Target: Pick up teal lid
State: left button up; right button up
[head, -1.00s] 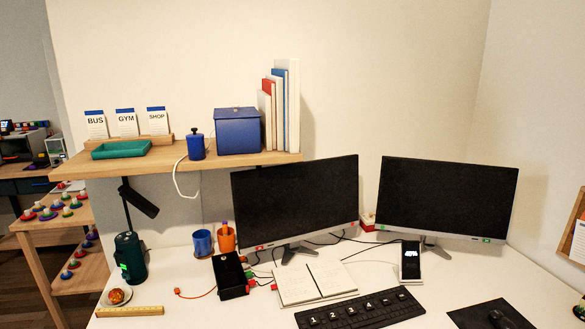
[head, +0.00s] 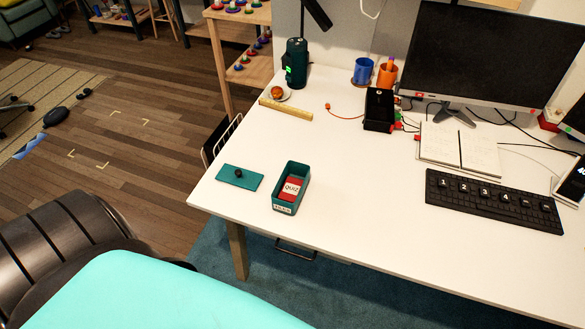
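The teal lid (head: 240,178) lies flat on the white desk near its left front corner, with a small dark knob on top. Just right of it stands an open teal box (head: 291,187) holding a red item labelled QUIZ. The lid and box are apart. Neither of my grippers shows in the head view.
The white desk (head: 330,230) has bare room in front of and behind the lid. A yellow ruler (head: 285,108), a dark green device (head: 295,63), a black box (head: 380,109) and a keyboard (head: 492,200) stand farther back or right. A file rack (head: 221,138) is beside the desk's left edge.

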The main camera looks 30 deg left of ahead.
aim_at(243, 178)
jog(key=j+u, duration=0.15)
jog(key=u, duration=0.8)
